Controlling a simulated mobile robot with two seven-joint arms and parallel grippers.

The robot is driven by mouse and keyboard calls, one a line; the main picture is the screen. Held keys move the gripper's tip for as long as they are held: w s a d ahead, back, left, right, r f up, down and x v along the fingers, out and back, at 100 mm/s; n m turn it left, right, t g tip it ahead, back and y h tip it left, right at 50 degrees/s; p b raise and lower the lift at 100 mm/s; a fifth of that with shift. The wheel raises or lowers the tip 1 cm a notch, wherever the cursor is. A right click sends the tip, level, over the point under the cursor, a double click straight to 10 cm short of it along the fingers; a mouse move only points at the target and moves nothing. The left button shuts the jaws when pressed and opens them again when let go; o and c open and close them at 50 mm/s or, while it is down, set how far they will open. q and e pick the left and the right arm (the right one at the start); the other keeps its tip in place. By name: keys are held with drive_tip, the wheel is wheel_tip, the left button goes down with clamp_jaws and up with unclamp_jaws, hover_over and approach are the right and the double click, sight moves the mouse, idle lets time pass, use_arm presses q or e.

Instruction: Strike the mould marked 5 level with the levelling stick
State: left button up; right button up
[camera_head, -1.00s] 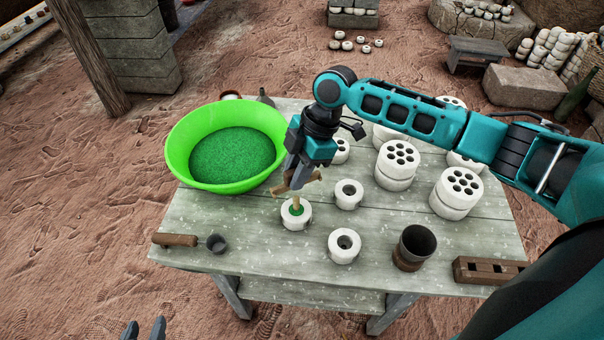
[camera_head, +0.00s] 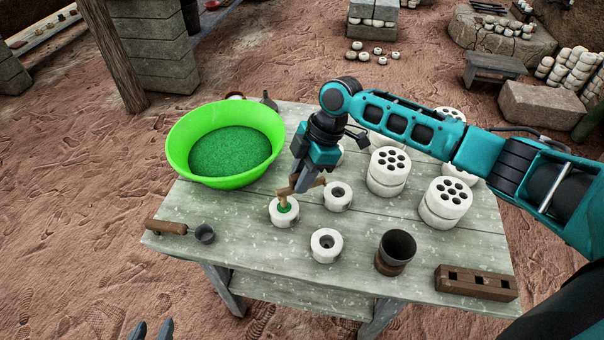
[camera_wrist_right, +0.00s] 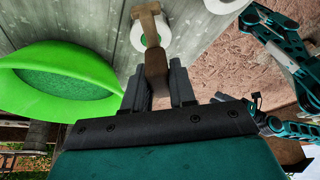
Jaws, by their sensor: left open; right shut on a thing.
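My right gripper (camera_head: 304,183) is shut on the wooden levelling stick (camera_head: 284,190), a T-shaped tool that also shows in the right wrist view (camera_wrist_right: 154,58). The stick is over a round white mould (camera_head: 284,219) holding green powder, at the front left of the moulds. The stick partly covers the mould's top, and I cannot tell if it touches. The mould also shows in the right wrist view (camera_wrist_right: 137,38). No number is readable on it. My left gripper (camera_head: 152,330) is open and empty at the bottom edge, in front of the table.
A green basin (camera_head: 171,145) of green powder stands left. A ladle (camera_head: 204,233) lies front left. Two moulds with hollow centres (camera_head: 338,196) (camera_head: 326,245), a dark cup (camera_head: 395,252), a wooden block (camera_head: 476,283) and stacked perforated discs (camera_head: 446,202) stand to the right.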

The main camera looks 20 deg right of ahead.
drive_tip(key=shift+f+b, duration=0.65)
drive_tip(key=shift+f, duration=0.3)
wheel_tip(320, 180, down, 2)
drive_tip(key=shift+f+b, duration=0.1)
drive_tip(key=shift+b, duration=1.1)
drive_tip(key=shift+f, duration=0.75)
drive_tip(key=shift+f+b, duration=0.15)
drive_tip(key=shift+b, duration=0.15)
drive_tip(key=shift+f, duration=0.2)
drive_tip(key=shift+p, duration=0.3)
drive_tip(key=shift+s+r, duration=0.1)
